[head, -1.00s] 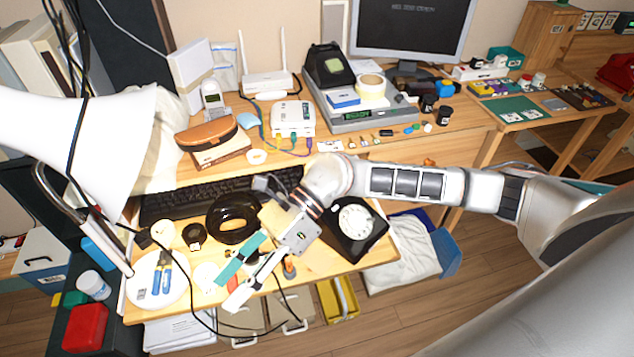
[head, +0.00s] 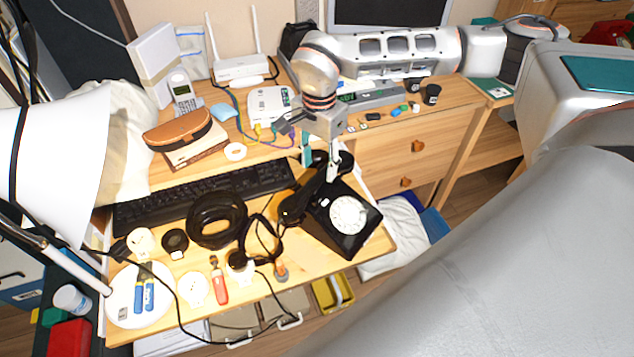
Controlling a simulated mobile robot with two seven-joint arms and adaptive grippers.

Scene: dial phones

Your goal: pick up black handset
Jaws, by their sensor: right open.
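The black rotary phone (head: 337,240) with its white dial stands at the right front of the wooden desk. The black handset (head: 296,206) lies along the phone's back left side. Its near end is at the left and its far end runs up under my right gripper. My right gripper (head: 320,165) is open and points down at the handset's far part, with one teal finger and one pale finger on either side of it. Whether the fingers touch the handset cannot be told. My left gripper is not in view.
A black keyboard (head: 205,193) lies behind a black cable coil (head: 216,220). A coiled cord and small items, including a red-handled tool (head: 219,285), lie left of the phone. A white router (head: 242,70) stands at the back. The desk's front edge is close to the phone.

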